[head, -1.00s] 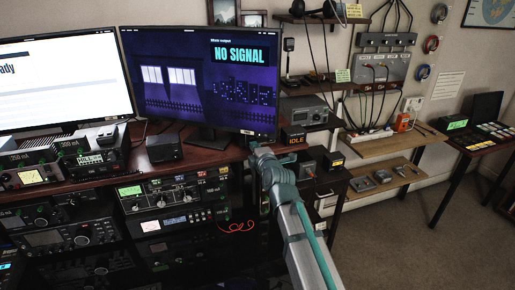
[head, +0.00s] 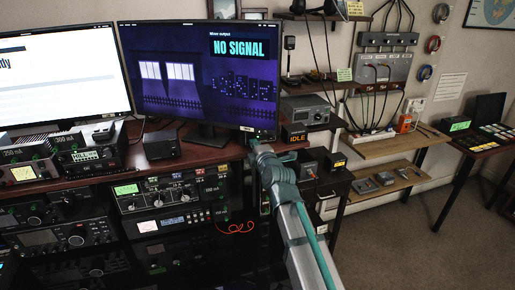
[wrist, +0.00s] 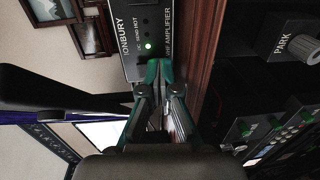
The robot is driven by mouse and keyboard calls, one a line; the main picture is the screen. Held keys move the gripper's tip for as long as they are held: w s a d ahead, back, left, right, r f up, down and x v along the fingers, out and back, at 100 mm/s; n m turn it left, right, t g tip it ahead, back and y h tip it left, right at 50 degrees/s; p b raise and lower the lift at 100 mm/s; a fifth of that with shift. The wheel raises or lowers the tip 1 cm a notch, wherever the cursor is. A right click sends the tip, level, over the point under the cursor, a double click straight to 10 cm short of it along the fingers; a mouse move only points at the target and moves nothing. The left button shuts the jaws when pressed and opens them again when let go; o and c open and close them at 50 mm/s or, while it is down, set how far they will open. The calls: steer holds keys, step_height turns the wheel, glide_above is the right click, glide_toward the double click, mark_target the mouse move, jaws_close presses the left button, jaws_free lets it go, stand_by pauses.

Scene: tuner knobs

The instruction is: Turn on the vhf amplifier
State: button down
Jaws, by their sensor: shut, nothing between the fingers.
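In the wrist view a grey box labelled AMPLIFIER (wrist: 150,20) lies right in front of my gripper, its lettering running up the picture. The word before AMPLIFIER is partly hidden. A green light (wrist: 148,46) glows on its panel near "SEND HOT". My gripper (wrist: 161,66) is shut and empty, with its green fingertips at the panel's lower edge, close to the light. I cannot tell whether they touch it. The fingers hide the part of the panel behind them. In the head view my gripper (head: 256,148) is at the desk's right end, beside the monitor's lower right corner.
A large monitor (head: 195,80) reading NO SIGNAL stands left of the gripper. An IDLE display (head: 294,138) is to its right. Radio racks (head: 175,195) fill the space under the desk. In the wrist view a PARK knob (wrist: 297,42) sits at the right.

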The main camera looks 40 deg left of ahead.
steer(key=f+b+v, duration=0.3)
steer(key=b+v, duration=0.3)
steer(key=v, duration=0.7)
steer(key=shift+s+d, duration=0.2)
steer(key=shift+d, duration=0.25)
